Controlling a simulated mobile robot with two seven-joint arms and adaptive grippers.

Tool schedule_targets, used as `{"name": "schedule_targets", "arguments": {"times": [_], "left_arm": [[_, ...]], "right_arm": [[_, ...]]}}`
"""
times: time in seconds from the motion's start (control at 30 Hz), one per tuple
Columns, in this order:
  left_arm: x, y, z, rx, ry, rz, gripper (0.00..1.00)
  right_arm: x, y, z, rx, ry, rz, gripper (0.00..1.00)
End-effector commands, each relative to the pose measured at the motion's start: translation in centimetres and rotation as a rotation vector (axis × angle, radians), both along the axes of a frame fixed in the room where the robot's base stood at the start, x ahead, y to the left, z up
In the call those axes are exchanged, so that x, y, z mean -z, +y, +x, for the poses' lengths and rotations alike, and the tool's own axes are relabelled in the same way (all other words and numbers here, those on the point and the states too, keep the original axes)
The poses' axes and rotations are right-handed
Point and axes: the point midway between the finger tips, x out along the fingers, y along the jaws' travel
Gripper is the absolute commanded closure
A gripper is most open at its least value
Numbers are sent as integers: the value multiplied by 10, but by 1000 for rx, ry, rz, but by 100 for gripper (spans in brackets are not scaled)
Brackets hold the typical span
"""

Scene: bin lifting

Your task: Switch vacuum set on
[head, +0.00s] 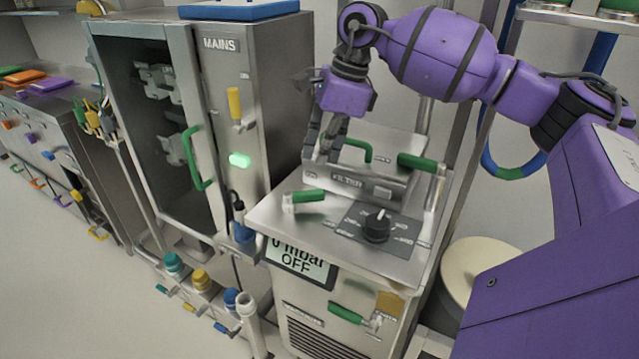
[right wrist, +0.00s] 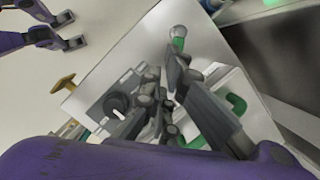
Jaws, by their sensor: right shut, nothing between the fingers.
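The vacuum set (head: 265,222) is a grey metal cabinet whose front display (head: 300,262) reads "0 mbar OFF". Its sloped top carries a black rotary knob (head: 377,226) on a dark scale plate; the knob shows in the right wrist view (right wrist: 116,106). A green-tipped lever (head: 308,196) sits left of the knob, and also shows in the right wrist view (right wrist: 178,40). My right gripper (head: 322,156) is shut and empty, above the top behind this lever, beside the FILTER box (head: 350,181). My left gripper (right wrist: 72,30) shows open in the right wrist view, away from the top.
A MAINS cabinet (head: 232,75) with a glass door, a yellow lever and a lit green lamp (head: 240,160) stands left. A green-handled valve (head: 345,313) is on the set's front. Coloured taps (head: 200,279) stand low in front. A cream drum (head: 470,265) stands right.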

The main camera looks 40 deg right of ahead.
Motion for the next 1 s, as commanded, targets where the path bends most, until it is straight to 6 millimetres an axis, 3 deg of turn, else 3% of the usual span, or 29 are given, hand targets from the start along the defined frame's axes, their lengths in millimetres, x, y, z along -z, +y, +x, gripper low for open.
{"name": "schedule_targets", "arguments": {"times": [0.1,0.3,0.5,0.7,1.0], "left_arm": [[-8,1,3,-1,-9,1,62],[-10,3,0,-3,-2,4,62],[-11,5,-6,-7,5,6,62],[-10,5,-6,-8,4,7,62],[-12,4,0,-5,-6,6,62]], "right_arm": [[1,22,-15,186,41,-61,100],[11,47,-38,601,62,-114,100],[21,62,-58,1047,38,-95,100],[24,64,-62,1396,20,-25,100],[35,62,-59,1534,31,9,100]]}}
